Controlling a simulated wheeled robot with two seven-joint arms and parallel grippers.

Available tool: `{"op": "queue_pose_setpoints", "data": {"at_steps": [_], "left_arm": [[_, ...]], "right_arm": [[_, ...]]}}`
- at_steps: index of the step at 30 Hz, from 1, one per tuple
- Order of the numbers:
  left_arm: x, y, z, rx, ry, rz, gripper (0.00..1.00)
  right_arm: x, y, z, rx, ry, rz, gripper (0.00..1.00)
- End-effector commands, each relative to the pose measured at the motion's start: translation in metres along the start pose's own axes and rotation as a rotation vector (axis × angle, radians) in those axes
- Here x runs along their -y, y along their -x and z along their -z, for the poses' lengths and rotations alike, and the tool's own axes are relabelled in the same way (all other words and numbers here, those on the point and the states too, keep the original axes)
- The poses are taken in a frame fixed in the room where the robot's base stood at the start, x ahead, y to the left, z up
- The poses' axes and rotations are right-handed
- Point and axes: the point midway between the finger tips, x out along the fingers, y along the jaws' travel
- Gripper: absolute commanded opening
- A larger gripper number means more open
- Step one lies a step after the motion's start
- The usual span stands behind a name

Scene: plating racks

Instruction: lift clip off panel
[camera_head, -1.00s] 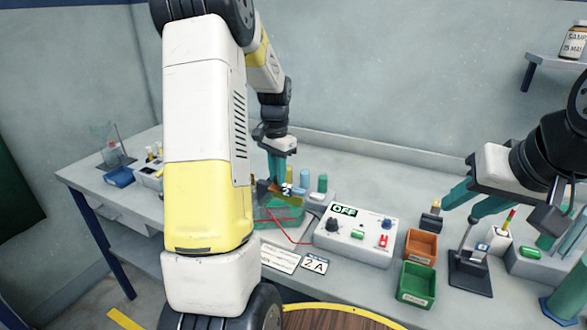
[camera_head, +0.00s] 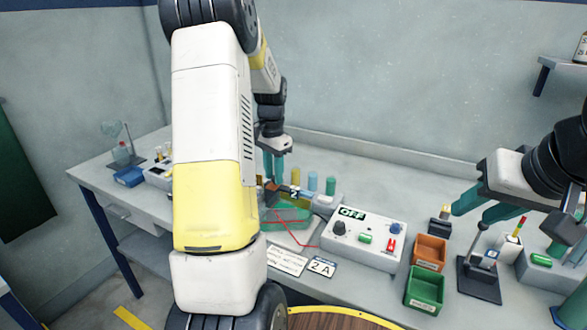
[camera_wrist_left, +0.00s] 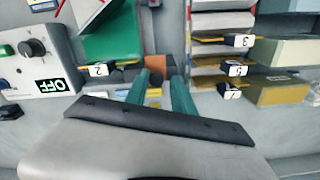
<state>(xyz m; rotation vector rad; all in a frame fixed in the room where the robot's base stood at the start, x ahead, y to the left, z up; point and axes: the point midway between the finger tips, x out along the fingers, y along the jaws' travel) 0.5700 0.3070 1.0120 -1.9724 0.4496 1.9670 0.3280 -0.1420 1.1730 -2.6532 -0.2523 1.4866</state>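My left gripper (camera_head: 274,166) points down at the back of the green tank (camera_head: 285,216). In the left wrist view its two teal fingers (camera_wrist_left: 163,88) stand apart with a gap between them, close to an orange-brown block (camera_wrist_left: 131,75). A black clip marked 2 (camera_head: 295,194) sits on a brass-coloured panel at the tank; it also shows in the left wrist view (camera_wrist_left: 101,70), left of the fingers. I cannot tell whether the fingers touch the clip assembly. My right gripper (camera_head: 474,214) is open and empty at the right, above the bench.
The white control box (camera_head: 358,246) reads OFF. Orange (camera_head: 429,252) and green (camera_head: 425,287) bins stand to its right. Other clips marked 3 (camera_wrist_left: 241,41), 5 (camera_wrist_left: 236,70) and 7 (camera_wrist_left: 231,95) sit on nearby racked panels. Red wires run from the tank to the box.

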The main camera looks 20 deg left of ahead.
Motion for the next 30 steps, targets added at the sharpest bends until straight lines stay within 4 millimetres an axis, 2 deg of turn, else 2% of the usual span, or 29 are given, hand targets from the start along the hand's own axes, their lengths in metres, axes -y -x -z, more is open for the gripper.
{"op": "queue_pose_setpoints", "data": {"at_steps": [10, 21, 25, 30], "left_arm": [[-0.001, 0.005, 0.0, 0.001, -0.001, -0.001, 0.28], [0.0, 0.063, 0.001, -0.001, 0.0, 0.001, 0.28], [0.0, 0.075, 0.0, -0.001, 0.0, 0.0, 0.28], [0.0, 0.078, 0.0, 0.001, -0.001, -0.001, 0.28]], "right_arm": [[0.0, 0.0, 0.0, 0.0, 0.0, 0.0, 0.38], [0.0, 0.0, 0.0, 0.0, 0.0, 0.0, 0.38], [0.0, 0.0, 0.0, 0.0, 0.0, 0.0, 0.38], [0.0, 0.0, 0.0, 0.0, 0.0, 0.0, 0.38]]}}
